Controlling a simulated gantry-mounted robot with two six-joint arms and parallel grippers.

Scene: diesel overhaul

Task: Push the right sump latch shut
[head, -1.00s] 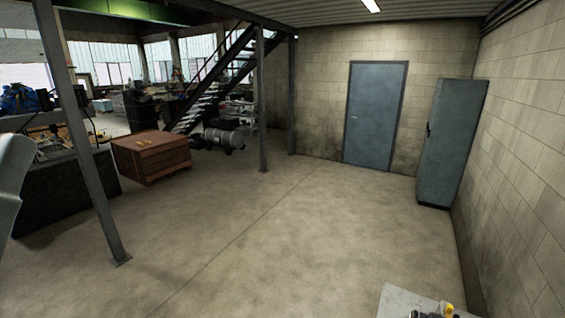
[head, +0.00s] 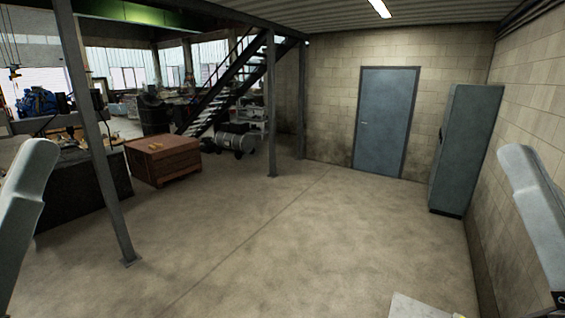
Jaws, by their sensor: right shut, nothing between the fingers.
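The right sump latch and the sump do not show in the head view. A grey link of my left arm stands at the left edge and a grey link of my right arm at the right edge. The fingers of both grippers are outside the picture. How either gripper lies relative to the latch cannot be seen.
A pale flat top (head: 415,306) shows at the bottom right. A brown wooden crate (head: 165,160), a dark workbench (head: 85,190) and a grey post (head: 98,150) stand left. A blue-grey cabinet (head: 463,150) stands near the right wall. The middle floor (head: 290,240) is clear.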

